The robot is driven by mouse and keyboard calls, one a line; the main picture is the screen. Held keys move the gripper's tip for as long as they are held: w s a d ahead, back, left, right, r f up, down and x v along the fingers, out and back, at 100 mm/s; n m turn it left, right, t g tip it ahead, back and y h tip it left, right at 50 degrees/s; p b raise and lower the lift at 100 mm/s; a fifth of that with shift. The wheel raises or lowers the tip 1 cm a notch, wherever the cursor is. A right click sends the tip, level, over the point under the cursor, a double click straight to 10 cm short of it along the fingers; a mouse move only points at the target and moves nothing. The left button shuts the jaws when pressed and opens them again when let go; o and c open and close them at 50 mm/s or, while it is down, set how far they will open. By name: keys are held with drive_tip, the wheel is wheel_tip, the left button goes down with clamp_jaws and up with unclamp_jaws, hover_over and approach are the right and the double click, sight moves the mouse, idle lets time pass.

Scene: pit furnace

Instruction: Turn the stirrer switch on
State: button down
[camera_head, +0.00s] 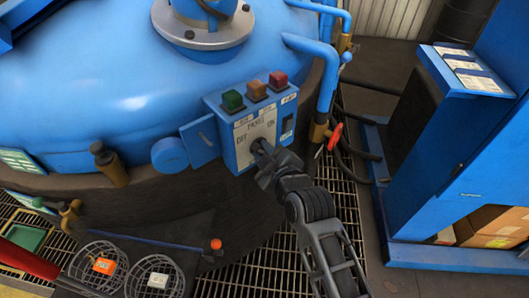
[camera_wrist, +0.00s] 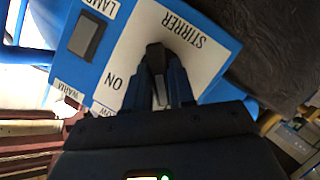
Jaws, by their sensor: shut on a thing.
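The stirrer switch is a dark knob (camera_head: 257,146) on the white plate of a blue control box (camera_head: 227,123) on the furnace side. In the head view OFF stands to its left and ON to its right. My gripper (camera_head: 263,160) reaches it from the front and below. In the wrist view the two dark fingers (camera_wrist: 162,85) are shut on the knob (camera_wrist: 156,56), with STIRRER and ON printed beside it. The fingers cover part of the knob, and I cannot tell which setting it points to.
Green (camera_head: 232,101), orange (camera_head: 257,90) and red (camera_head: 278,80) buttons sit on top of the box. A dark rocker switch (camera_wrist: 87,35) is beside the plate. A blue pipe and a red-handled valve (camera_head: 335,136) are close on the right. A blue cabinet (camera_head: 455,80) stands farther right.

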drive_tip(key=shift+w+d+f+m+g+y+b, duration=0.1)
drive_tip(key=shift+w+d+m+g+y+b, duration=0.1)
drive_tip(key=shift+m+g+y+b, duration=1.3)
drive_tip(key=shift+w+d+m+g+y+b, duration=0.15)
drive_tip(key=shift+m+g+y+b, duration=0.3)
drive_tip(key=shift+m, duration=2)
drive_tip(key=shift+w+d+f+m+g+y+b, duration=0.1)
drive_tip(key=shift+d+m+g+y+b, duration=0.1)
drive_tip(key=shift+m+g+y+b, duration=1.3)
drive_tip(key=shift+m+t+h, duration=0.45)
drive_tip(key=shift+m+t, duration=0.1)
drive_tip(key=shift+t, duration=0.1)
drive_tip(key=c, duration=1)
unclamp_jaws()
drive_tip(key=shift+r, duration=0.15)
drive_tip(key=shift+c, duration=0.2)
drive_tip(key=v, duration=0.7)
drive_tip(key=shift+s+d, duration=0.2)
drive_tip(key=shift+d, duration=0.1)
